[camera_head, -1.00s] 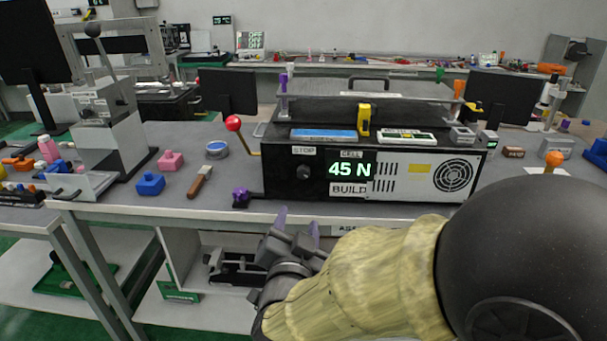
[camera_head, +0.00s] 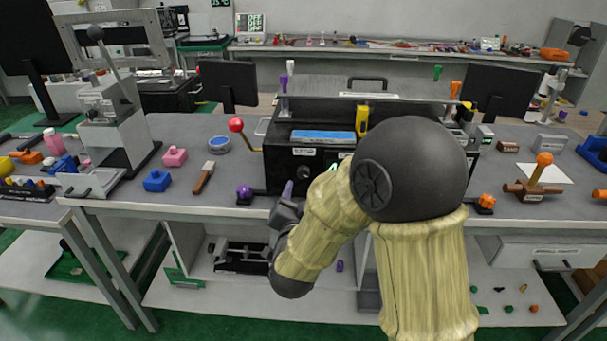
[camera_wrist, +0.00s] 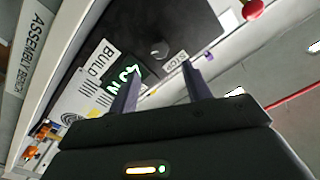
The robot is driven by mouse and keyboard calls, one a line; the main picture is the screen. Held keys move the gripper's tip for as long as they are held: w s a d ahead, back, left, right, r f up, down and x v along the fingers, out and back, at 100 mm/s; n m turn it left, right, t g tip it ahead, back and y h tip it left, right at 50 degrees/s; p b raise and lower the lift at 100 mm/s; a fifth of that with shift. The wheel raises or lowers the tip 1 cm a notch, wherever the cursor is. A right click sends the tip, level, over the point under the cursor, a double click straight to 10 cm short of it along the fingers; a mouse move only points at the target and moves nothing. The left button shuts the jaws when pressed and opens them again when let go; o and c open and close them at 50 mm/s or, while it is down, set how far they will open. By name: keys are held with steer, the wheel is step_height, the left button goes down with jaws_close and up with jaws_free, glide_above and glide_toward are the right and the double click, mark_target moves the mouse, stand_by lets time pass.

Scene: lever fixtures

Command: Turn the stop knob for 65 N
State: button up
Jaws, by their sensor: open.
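The stop knob (camera_head: 304,171) is a small dark round knob on the black front of the machine (camera_head: 278,165), under the STOP label (camera_head: 304,151). The knob also shows in the wrist view (camera_wrist: 159,48), ahead of my fingers. My gripper (camera_head: 288,192) is low in front of the machine, below and left of the knob. In the wrist view its two fingers (camera_wrist: 161,74) are apart, with nothing between them. The green display (camera_wrist: 124,78) is partly covered by a finger, so its number is unclear. My arm hides most of it in the head view.
A lever with a red ball (camera_head: 236,125) stands at the machine's left side, and a purple knob (camera_head: 244,191) sits at its lower left. A brush (camera_head: 204,177) and a blue block (camera_head: 157,181) lie farther left. The bench edge (camera_head: 180,210) runs below.

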mark_target(304, 174)
steer(key=w, duration=0.7)
steer(key=shift+w+d, duration=0.15)
steer(key=shift+w, duration=0.1)
steer(key=c, duration=1)
